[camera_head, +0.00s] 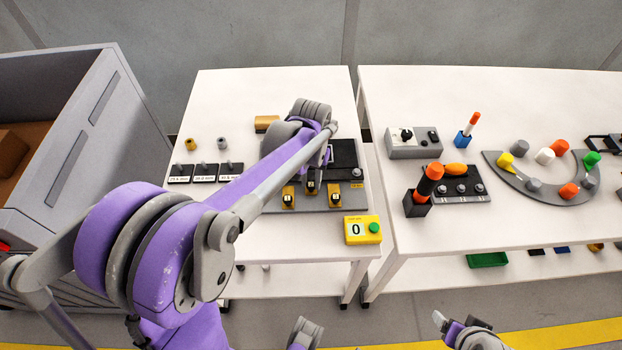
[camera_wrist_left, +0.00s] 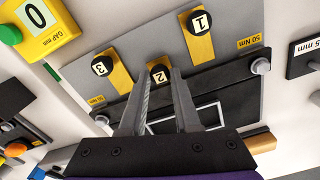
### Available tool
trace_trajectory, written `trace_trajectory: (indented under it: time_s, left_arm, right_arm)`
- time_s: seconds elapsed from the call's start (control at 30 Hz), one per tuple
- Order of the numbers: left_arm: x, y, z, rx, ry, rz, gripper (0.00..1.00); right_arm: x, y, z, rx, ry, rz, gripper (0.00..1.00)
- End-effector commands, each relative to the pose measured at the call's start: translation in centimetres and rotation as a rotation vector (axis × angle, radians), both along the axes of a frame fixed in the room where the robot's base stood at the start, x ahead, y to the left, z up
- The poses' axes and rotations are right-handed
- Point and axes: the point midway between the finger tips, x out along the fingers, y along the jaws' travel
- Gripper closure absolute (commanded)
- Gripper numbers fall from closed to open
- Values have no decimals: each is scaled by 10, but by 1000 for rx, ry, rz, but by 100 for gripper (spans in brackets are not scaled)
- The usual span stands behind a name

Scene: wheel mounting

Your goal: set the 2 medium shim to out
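Three yellow shim sliders with black numbered knobs stand in a row on a grey plate (camera_wrist_left: 140,38). Shim 2, the middle one, has its knob (camera_wrist_left: 158,73) farther back, toward the dark block, than the knobs of shim 1 (camera_wrist_left: 200,20) and shim 3 (camera_wrist_left: 101,66). In the head view, shim 2 (camera_head: 311,187) is partly hidden by my left arm. My left gripper (camera_wrist_left: 162,76) has its fingers apart, with knob 2 at or just beyond the gap between the tips; contact is not clear. Parts of my right arm (camera_head: 472,336) show at the bottom edge; its fingers are unclear.
A yellow gap display (camera_head: 361,230) reads 0, in front and right of the plate. Labelled black blocks (camera_head: 205,172) lie to the left. A second table (camera_head: 430,235) on the right holds switches, a screwdriver-like tool and coloured pegs. A grey bin (camera_head: 95,130) stands at the left.

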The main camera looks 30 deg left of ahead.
Motion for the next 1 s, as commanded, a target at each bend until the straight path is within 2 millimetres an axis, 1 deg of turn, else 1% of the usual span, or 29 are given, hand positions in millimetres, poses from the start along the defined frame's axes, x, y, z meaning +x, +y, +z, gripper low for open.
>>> trace_trajectory:
  time_s: [0.03,0.07,0.1,1.0]
  left_arm:
    - [0,0,0,0,0,0,93]
    - [0,0,0,0,0,0,98]
    - [0,0,0,0,0,0,100]
    - [0,0,0,0,0,0,100]
  right_arm:
    - [0,0,0,0,0,0,24]
    - [0,0,0,0,0,0,24]
    - [0,0,0,0,0,0,24]
    - [0,0,0,0,0,0,24]
